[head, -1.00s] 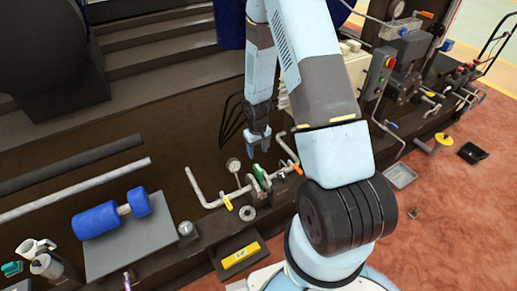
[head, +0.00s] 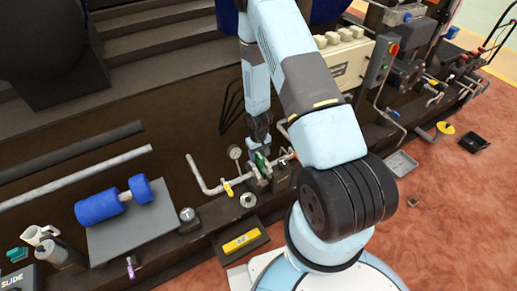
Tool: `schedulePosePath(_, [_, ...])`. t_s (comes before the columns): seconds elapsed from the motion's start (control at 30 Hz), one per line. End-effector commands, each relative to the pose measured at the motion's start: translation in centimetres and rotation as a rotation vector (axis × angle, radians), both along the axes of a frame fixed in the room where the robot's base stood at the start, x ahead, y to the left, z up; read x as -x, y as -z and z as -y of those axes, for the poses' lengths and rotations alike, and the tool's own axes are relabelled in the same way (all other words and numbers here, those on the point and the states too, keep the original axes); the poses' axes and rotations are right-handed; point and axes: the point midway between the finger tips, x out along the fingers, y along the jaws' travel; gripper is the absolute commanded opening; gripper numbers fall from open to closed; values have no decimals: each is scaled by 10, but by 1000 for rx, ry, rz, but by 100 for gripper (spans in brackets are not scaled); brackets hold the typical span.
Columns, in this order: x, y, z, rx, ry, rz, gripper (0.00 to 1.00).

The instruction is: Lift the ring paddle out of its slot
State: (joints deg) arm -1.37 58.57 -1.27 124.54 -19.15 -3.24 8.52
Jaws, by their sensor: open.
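A small green piece (head: 262,161), which looks like the ring paddle's handle, stands upright in the pipe fitting on the dark bench. Its lower part is hidden in the fitting. My gripper (head: 261,154) points down at the top of the green piece, open, with its fingers by it. I cannot tell at this size whether the fingers touch it or stand around it. The slot itself is too small to make out. A grey metal pipe (head: 205,190) runs into the fitting from the left.
A pressure gauge (head: 236,153) and a yellow-handled valve (head: 228,189) stand close on the left. A flat metal ring (head: 248,200) lies in front. A yellow block (head: 240,241) sits in a black tray. Blue rollers (head: 100,207) lie on a grey plate at left.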

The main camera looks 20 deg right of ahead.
Motion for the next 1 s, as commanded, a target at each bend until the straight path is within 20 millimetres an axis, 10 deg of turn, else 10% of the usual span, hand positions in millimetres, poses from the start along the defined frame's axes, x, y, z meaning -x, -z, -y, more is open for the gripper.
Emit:
schedulePosePath(0.67, [0,30,0,0,1,1,55])
schedulePosePath(1.0, [0,30,0,0,1,0,24])
